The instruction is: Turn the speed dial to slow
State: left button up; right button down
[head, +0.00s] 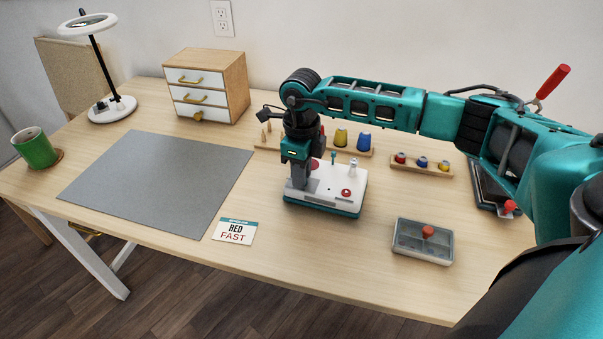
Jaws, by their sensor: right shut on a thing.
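A white control box (326,202) with a teal base stands near the middle of the table. My right gripper (299,184) points down at the left part of its top and is shut on the speed dial, which the fingers hide, so its setting cannot be read. A red button (346,193) sits at the box's front right. A small white post (353,168) and a thin teal lever stand at its back. A card (234,231) reading "RED FAST" lies at the front left of the box. My left gripper is not in view.
A grey mat (160,182) lies to the left. A small drawer cabinet (207,86), a lamp (98,70) and a green mug (36,148) stand behind or left of it. Spool racks (422,171) and a grey tray (422,252) are to the right.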

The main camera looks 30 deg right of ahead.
jog(key=shift+n, duration=0.9)
jog(key=n+b, duration=0.1)
jog(key=n, duration=0.2)
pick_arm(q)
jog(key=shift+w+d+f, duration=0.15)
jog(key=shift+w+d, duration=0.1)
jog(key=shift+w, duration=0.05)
pick_arm(e)
jog(key=shift+n, duration=0.5)
jog(key=c, duration=1.1)
grip_release()
jog(key=shift+o, duration=0.7)
jog(key=shift+r, duration=0.1)
